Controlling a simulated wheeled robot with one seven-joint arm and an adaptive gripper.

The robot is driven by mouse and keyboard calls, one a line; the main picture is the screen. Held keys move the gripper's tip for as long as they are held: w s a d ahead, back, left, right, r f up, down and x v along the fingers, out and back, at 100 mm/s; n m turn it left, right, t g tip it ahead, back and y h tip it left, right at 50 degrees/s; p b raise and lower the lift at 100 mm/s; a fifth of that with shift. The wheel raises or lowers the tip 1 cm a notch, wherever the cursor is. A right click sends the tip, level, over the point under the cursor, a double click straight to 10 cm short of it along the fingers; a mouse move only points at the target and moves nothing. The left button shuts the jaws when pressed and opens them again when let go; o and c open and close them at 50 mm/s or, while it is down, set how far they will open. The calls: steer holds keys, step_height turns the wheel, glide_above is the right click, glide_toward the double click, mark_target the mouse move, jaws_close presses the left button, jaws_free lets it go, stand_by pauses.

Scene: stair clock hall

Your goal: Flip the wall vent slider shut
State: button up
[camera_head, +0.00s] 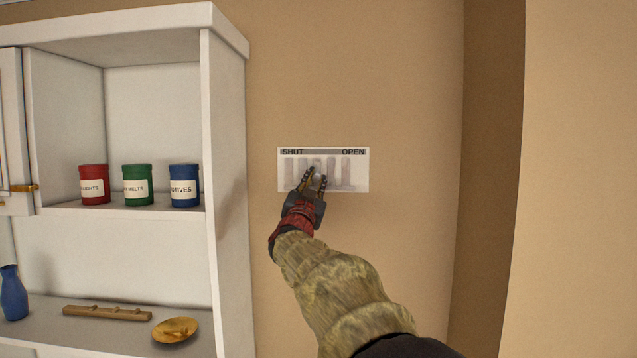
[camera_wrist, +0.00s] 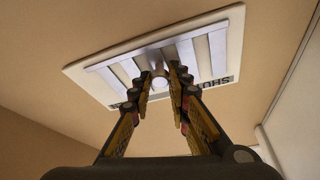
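The white wall vent (camera_head: 355,180) is a flat slotted plate on the tan wall, marked SHUT at its left and OPEN at its right. In the wrist view the vent (camera_wrist: 100,73) appears turned, with SHUT at the right. The slider's round pale knob (camera_wrist: 160,82) stands near the middle of the vent; it also shows in the head view (camera_head: 318,170). My gripper (camera_wrist: 160,78) is at the vent, its fingers apart on either side of the knob. I cannot tell whether they touch it. My gripper (camera_head: 315,176) hides the vent's lower middle.
A white shelf unit (camera_head: 228,180) stands close at the left, with red (camera_head: 94,184), green (camera_head: 138,184) and blue (camera_head: 185,185) canisters. Below are a blue vase (camera_head: 13,293), a wooden rack (camera_head: 107,313) and a brass dish (camera_head: 175,330). The wall right of the vent is clear.

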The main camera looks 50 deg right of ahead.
steer(key=shift+o, duration=1.3)
steer(key=shift+w+a, duration=0.2)
steer(key=shift+w, duration=0.05)
steer(key=shift+o, duration=1.2)
steer(key=shift+s, duration=0.1)
steer(key=v, duration=1.2)
steer(key=shift+f, duration=0.15)
